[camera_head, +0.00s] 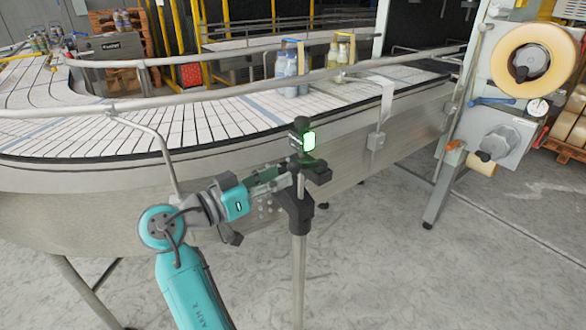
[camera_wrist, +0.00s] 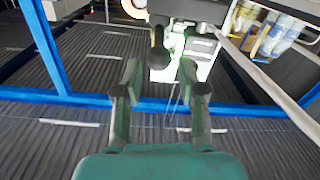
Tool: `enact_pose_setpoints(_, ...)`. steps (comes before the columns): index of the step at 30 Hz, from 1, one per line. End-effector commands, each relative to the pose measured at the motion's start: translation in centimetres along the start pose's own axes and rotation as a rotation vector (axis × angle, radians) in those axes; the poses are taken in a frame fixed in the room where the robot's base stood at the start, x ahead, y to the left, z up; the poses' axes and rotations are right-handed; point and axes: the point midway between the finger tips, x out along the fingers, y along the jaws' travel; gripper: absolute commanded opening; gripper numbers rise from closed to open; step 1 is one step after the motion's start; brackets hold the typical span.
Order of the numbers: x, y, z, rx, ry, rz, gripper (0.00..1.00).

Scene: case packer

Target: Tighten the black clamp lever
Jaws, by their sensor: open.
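A black clamp lever (camera_wrist: 158,50) with a rounded end shows in the wrist view, just ahead of the gap between my fingertips and near its middle. My gripper (camera_wrist: 160,75) is open, one finger on each side of the gap, with nothing held. In the head view my gripper (camera_head: 284,179) reaches right, up against the black clamp (camera_head: 299,207) on a metal post. The lever cannot be told apart from the clamp there. A sensor with a green-lit face (camera_head: 308,141) sits on the post top, above my fingers.
A curved conveyor (camera_head: 230,120) with a metal guide rail (camera_head: 180,105) runs behind the post. Bottle packs (camera_head: 290,68) stand on it. A labelling machine with a yellow reel (camera_head: 534,55) stands at right. The floor (camera_head: 420,270) right of the post is clear.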

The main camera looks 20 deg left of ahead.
Motion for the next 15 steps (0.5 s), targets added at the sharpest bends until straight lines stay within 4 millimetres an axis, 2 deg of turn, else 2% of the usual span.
enact_pose_setpoints(1, -0.9, -0.1, 0.0, 0.0, 0.001, -0.002, 0.4)
enact_pose_setpoints(6, -2.4, -0.1, 0.0, -0.001, 0.0, -0.001, 0.4)
enact_pose_setpoints(15, -2.8, 0.0, 0.1, -0.001, 0.0, 0.001, 0.4)
